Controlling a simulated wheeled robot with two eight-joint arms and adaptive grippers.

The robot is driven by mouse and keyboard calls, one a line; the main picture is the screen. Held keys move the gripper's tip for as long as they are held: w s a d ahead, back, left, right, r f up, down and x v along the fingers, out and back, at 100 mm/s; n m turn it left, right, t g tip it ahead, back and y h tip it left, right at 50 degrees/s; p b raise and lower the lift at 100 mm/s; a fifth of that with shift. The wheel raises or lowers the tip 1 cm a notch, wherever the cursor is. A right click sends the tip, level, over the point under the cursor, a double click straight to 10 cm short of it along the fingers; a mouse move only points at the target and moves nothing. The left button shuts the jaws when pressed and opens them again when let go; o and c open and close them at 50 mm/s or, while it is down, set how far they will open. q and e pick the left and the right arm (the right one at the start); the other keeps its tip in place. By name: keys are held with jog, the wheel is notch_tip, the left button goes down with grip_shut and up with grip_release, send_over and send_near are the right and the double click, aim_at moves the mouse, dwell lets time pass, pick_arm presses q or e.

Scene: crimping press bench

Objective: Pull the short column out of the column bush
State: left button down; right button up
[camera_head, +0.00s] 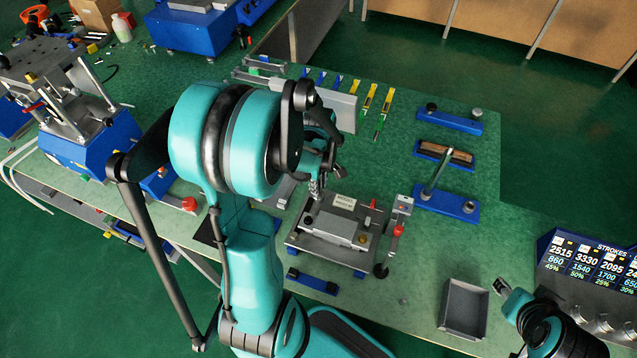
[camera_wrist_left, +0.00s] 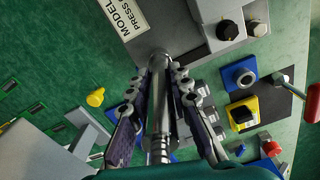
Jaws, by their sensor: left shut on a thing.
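The short column (camera_wrist_left: 161,105) is a shiny metal cylinder with a ribbed, narrower part toward the bottom of the left wrist view. My left gripper (camera_head: 319,176) is over the press in the head view, its fingers shut on the column from both sides. The column's far end meets a grey round collar, which looks like the column bush (camera_wrist_left: 159,58); I cannot tell how deep it sits. The press (camera_head: 330,225), a grey block with a white label, is just below the gripper.
Blue-based fixtures (camera_head: 445,203) stand right of the press, one with an upright rod. A grey tray (camera_head: 464,308) lies at front right, beside a counter display (camera_head: 595,265). Coloured tools (camera_head: 370,97) lie behind.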

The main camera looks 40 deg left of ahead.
pick_arm(q)
jog(key=shift+r, duration=0.2)
jog(key=shift+r+p, duration=1.4)
jog(key=shift+r, duration=0.25)
jog(key=shift+r+p, duration=1.15)
jog(key=shift+r, duration=0.35)
jog(key=shift+r+p, duration=1.05)
jog(key=shift+r, duration=0.45)
jog(key=shift+r+p, duration=1.2)
jog(key=shift+r, duration=0.25)
